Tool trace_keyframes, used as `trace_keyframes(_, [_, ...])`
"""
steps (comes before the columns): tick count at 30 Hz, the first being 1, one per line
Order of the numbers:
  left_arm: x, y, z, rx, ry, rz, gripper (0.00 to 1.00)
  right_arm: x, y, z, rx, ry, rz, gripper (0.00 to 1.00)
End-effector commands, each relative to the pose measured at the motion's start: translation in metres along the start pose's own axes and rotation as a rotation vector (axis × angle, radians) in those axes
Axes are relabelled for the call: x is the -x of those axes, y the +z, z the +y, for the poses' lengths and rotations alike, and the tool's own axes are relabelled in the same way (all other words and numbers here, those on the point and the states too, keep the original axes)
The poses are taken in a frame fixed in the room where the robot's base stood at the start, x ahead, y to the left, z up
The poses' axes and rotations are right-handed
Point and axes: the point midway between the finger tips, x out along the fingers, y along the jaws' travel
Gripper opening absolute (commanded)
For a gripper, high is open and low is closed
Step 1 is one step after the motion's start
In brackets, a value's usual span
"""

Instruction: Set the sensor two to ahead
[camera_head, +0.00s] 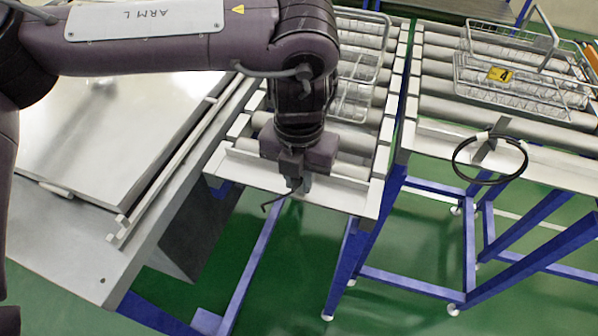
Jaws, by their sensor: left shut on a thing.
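My left gripper (296,184) points down at the front end of the middle roller conveyor (232,168). It is shut on a small part there, which seems to be the sensor; the jaws hide most of it. A short black cable (273,202) curves out to the left just below the jaws. A similar bracket (491,142) with a looped black cable (457,165) sits on the front end of the right roller conveyor (560,166). No label telling the sensors apart is readable. My right gripper is out of view.
Wire baskets (352,103) stand on the middle conveyor. More baskets (513,92), one with a yellow tag (500,74), stand on the right one. A metal table with a flat plate (110,130) is at left. Blue frames (410,284) stand on the green floor.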

Motion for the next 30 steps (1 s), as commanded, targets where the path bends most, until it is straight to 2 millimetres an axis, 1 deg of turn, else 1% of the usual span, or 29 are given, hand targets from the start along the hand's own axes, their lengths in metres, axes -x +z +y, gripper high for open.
trace_keyframes(14, [-0.0001,0.0002,-0.0001,0.02,-0.001,-0.001,0.0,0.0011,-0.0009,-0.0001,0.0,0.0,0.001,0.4])
trace_keyframes(15, [-0.0001,0.0002,-0.0001,0.02,-0.001,-0.001,0.19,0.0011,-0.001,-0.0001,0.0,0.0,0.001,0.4])
trace_keyframes(20, [-0.0001,0.0001,-0.0001,0.019,0.0,0.0,0.4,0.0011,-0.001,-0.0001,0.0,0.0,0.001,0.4])
trace_keyframes(27, [0.0,0.0001,0.0,0.019,0.0,0.0,0.4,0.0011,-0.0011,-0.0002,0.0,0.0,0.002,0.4])
trace_keyframes(30, [0.0046,0.0006,0.0001,0.019,0.001,-0.002,0.4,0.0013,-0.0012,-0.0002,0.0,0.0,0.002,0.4])
